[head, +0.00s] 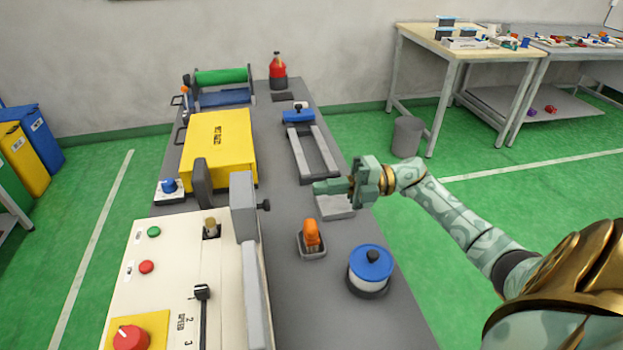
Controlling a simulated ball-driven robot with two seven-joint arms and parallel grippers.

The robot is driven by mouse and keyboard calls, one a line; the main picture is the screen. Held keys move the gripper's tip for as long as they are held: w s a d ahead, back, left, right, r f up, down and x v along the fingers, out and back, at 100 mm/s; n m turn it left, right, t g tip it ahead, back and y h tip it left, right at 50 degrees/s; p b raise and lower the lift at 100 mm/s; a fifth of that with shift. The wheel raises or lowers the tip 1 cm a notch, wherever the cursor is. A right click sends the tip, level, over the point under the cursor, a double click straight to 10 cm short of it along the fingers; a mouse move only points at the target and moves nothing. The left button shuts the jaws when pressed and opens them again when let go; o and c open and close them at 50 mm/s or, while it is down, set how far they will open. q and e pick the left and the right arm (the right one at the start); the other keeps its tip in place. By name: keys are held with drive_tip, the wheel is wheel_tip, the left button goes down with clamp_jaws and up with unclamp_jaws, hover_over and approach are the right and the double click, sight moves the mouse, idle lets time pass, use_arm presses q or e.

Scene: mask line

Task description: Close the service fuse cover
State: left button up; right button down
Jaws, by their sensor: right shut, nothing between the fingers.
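My right gripper (325,187) is shut and empty. It points left over the right edge of the grey bench, at a small light grey flat box (336,207). The gripper hides the back part of this box. It may be the service fuse box, but I cannot read a label. I cannot tell whether its cover is open or whether the fingers touch it. My left gripper is not in view.
The grey bench (290,290) also holds an orange-handled switch (312,235), a blue round canister (370,265), a grey frame with a blue block (300,115), a yellow box (218,145) and a cream control panel (170,270). Green floor lies free to the right.

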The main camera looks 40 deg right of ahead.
sight(251, 207)
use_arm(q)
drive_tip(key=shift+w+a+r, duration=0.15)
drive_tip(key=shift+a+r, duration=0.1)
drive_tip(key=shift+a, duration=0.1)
use_arm(e)
drive_tip(key=x, duration=1.1)
drive_tip(key=shift+a, duration=0.2)
use_arm(q)
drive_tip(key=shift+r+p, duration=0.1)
drive_tip(key=shift+p, duration=0.2)
use_arm(e)
drive_tip(key=shift+w, duration=0.1)
